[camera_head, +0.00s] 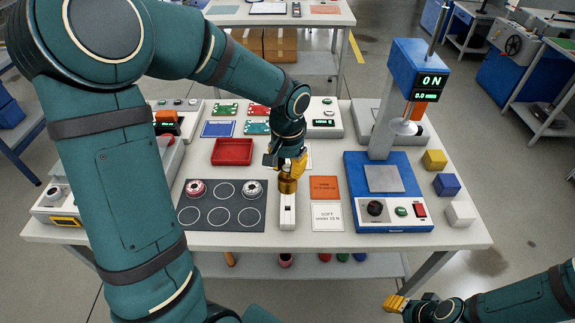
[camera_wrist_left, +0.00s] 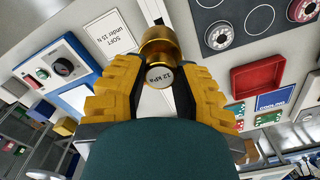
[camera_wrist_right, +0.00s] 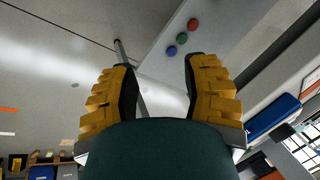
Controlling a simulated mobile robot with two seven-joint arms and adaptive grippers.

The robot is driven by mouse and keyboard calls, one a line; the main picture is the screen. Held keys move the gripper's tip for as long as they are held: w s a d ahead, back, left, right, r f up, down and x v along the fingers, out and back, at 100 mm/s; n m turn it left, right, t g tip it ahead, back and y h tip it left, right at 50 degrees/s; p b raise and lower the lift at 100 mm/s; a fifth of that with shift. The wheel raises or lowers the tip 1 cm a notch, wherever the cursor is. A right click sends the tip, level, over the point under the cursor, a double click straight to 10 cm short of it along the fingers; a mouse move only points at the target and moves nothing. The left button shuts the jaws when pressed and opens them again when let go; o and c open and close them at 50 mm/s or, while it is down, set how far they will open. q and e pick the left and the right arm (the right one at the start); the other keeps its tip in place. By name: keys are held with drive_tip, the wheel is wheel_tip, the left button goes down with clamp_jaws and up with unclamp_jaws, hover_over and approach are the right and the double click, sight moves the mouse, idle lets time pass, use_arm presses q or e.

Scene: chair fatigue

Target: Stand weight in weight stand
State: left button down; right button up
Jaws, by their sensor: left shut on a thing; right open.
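The brass weight (camera_head: 287,184) is between the yellow fingers of my left gripper (camera_head: 291,163), at the far end of the white weight stand (camera_head: 287,222). In the left wrist view the weight (camera_wrist_left: 158,45) shows a round end with a printed label, between the fingertips of the left gripper (camera_wrist_left: 160,70). I cannot tell whether the weight touches the stand, whose far end is hidden behind it. My right gripper (camera_head: 397,303) is low at the bottom right, in front of the table. In the right wrist view the right gripper (camera_wrist_right: 160,75) is open and empty.
A dark mat (camera_head: 222,218) with ringed spots and two round pieces lies left of the stand. Orange and white cards (camera_head: 327,217) lie right of it, then a blue test machine (camera_head: 388,216). A red tray (camera_head: 232,151) is behind. Coloured cubes (camera_head: 447,184) line the right edge.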

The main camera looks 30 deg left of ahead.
sight(288, 182)
use_arm(q)
drive_tip(key=shift+f+b, duration=2.25)
drive_tip(key=shift+f, duration=0.6)
use_arm(e)
drive_tip(key=shift+g, duration=0.3)
drive_tip(key=shift+s+a+f, duration=0.1)
drive_tip(key=shift+s+f, duration=0.15)
drive_tip(key=shift+f, duration=0.5)
drive_tip(key=shift+s+f, duration=0.25)
drive_tip(key=shift+f, duration=0.5)
drive_tip(key=shift+s+a+f, duration=0.1)
drive_tip(key=shift+s+f, duration=0.15)
drive_tip(key=shift+f, duration=0.5)
use_arm(q)
drive_tip(key=shift+f+b, duration=1.4)
drive_tip(key=shift+f, duration=0.3)
use_arm(e)
drive_tip(key=shift+f, duration=1.4)
use_arm(q)
drive_tip(key=c, duration=0.7)
unclamp_jaws()
drive_tip(key=shift+c, duration=0.2)
wheel_tip(288, 182, up, 12)
